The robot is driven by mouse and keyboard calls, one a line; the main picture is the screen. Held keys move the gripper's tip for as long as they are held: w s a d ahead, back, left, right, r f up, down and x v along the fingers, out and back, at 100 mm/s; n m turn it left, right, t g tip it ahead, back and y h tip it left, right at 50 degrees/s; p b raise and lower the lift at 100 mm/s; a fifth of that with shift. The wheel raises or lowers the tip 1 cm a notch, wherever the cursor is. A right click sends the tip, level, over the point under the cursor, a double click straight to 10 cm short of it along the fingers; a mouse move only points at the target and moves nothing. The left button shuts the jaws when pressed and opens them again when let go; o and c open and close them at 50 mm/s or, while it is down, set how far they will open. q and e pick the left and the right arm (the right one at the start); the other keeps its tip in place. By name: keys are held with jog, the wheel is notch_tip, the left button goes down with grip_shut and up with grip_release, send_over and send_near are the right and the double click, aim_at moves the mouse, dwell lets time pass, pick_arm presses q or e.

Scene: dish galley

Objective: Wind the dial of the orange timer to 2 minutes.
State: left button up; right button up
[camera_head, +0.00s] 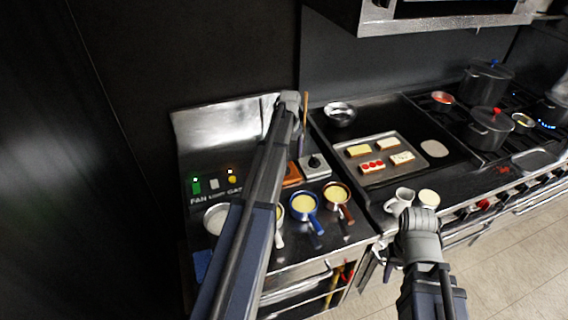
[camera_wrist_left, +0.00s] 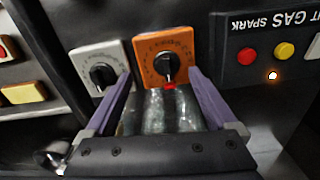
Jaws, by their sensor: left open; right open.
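The orange timer (camera_wrist_left: 151,47) has a black dial (camera_wrist_left: 166,65) with a red mark below it in the left wrist view. In the head view the timer (camera_head: 292,175) is partly hidden behind my left arm. My left gripper (camera_wrist_left: 160,76) is open, its purple fingers reaching toward the timer, one to each side of the dial in the picture. I cannot tell whether they touch the timer. In the head view my left gripper (camera_head: 301,143) is above and behind the timers. My right gripper (camera_head: 392,264) is low by the counter front; its jaws are hardly visible.
A white timer (camera_wrist_left: 88,55) with a black dial is beside the orange one. A panel with buttons (camera_wrist_left: 284,50) is on the other side. Several small pans, including a blue one (camera_head: 305,206), stand in front. A tray (camera_head: 432,149) of bread slices lies right.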

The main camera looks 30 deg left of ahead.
pick_arm(q)
jog(key=shift+w+a+r+n, duration=0.15)
jog(key=shift+a+n, duration=0.15)
jog(key=shift+a, duration=0.8)
notch_tip(320, 180, down, 8)
jog(key=b, duration=0.8)
jog(key=shift+d, duration=0.1)
jog(key=shift+c, duration=0.4)
jog(key=c, duration=1.3)
jog(key=shift+m, duration=3.3)
